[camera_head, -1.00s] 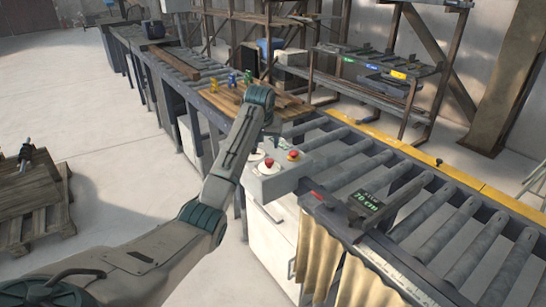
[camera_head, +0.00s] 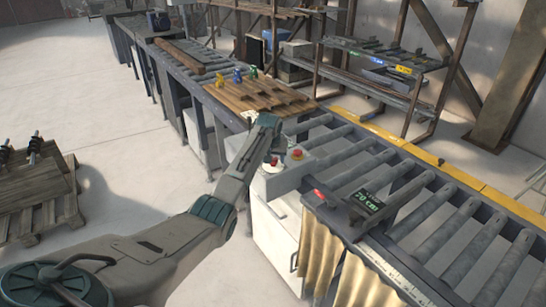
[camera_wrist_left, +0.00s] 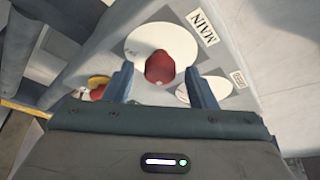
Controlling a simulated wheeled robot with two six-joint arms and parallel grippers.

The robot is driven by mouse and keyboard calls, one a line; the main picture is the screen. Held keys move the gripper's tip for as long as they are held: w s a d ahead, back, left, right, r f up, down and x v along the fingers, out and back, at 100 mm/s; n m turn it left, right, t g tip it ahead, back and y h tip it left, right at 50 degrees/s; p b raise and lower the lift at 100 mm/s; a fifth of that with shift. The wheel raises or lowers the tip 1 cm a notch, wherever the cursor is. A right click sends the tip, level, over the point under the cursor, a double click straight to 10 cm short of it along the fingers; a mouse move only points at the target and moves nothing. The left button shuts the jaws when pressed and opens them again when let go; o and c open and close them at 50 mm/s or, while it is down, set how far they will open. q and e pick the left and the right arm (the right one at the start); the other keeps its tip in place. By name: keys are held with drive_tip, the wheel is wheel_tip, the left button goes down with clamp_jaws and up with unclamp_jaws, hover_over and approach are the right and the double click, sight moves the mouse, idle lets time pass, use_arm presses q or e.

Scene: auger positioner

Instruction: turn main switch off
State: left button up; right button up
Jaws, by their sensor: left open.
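In the left wrist view, the main switch, a red knob (camera_wrist_left: 159,66) on a white round plate (camera_wrist_left: 140,45), sits beside a label reading MAIN (camera_wrist_left: 203,27). My left gripper (camera_wrist_left: 161,86) is open, with one finger on each side of the knob's near part; I cannot tell whether they touch it. In the head view the gripper (camera_head: 272,158) is over the box and hides much of its face.
A red emergency button on yellow (camera_wrist_left: 98,86) is close to the left finger; it also shows in the head view (camera_head: 297,154). Another white plate (camera_wrist_left: 204,90) is behind the right finger.

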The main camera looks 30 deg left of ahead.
use_arm(q)
drive_tip(key=shift+c, duration=0.4)
drive_tip(key=c, duration=0.9)
drive_tip(key=shift+o, duration=0.2)
